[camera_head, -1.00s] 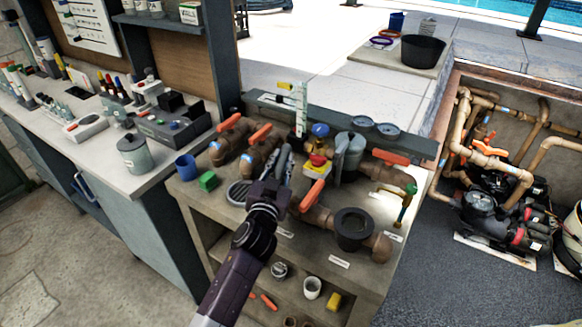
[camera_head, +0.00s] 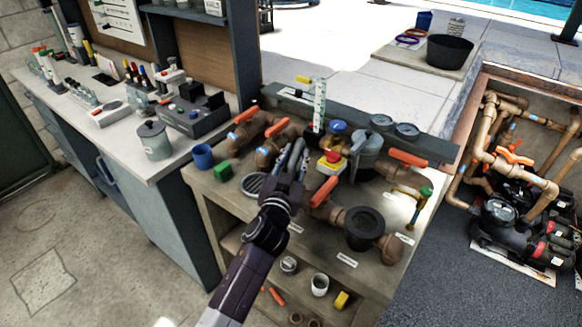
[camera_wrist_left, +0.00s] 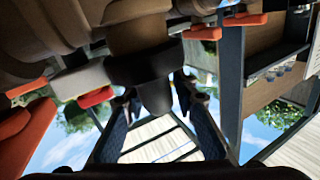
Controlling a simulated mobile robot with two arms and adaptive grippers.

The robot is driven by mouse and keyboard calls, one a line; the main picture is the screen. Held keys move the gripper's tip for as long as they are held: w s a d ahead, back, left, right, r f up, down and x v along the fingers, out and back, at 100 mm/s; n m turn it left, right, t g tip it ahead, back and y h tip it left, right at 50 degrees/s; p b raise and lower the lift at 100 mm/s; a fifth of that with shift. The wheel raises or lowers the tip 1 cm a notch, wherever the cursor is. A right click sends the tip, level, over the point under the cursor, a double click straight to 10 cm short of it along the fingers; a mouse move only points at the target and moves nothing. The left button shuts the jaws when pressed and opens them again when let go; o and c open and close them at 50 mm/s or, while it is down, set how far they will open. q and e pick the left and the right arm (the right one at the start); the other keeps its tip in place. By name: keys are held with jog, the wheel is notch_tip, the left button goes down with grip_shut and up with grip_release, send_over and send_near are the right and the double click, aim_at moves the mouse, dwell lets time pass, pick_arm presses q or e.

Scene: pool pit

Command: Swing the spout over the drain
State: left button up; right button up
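The drain, a round grated disc (camera_head: 253,184), lies in the bench top just left of my left gripper. My left gripper (camera_head: 291,158) reaches in over the front of the bench, beside the brown pipes. In the left wrist view, a short dark-tipped pipe end (camera_wrist_left: 156,95), which looks like the spout, points down between its two fingers. The fingers (camera_wrist_left: 157,105) stand apart on either side, with a small gap visible, so the gripper looks open. The arm and fingers hide most of the spout in the head view. My right gripper is not in view.
Orange-handled valves (camera_head: 407,158), a red button on a yellow box (camera_head: 331,157) and a dark round pipe fitting (camera_head: 364,228) crowd the bench. The pipe pit (camera_head: 520,180) is at the right.

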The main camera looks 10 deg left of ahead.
pick_arm(q)
jog(key=s+a, duration=0.1)
jog(key=s, duration=1)
jog(key=shift+s+a, duration=0.15)
jog(key=shift+s, duration=0.05)
jog(key=shift+c, duration=0.7)
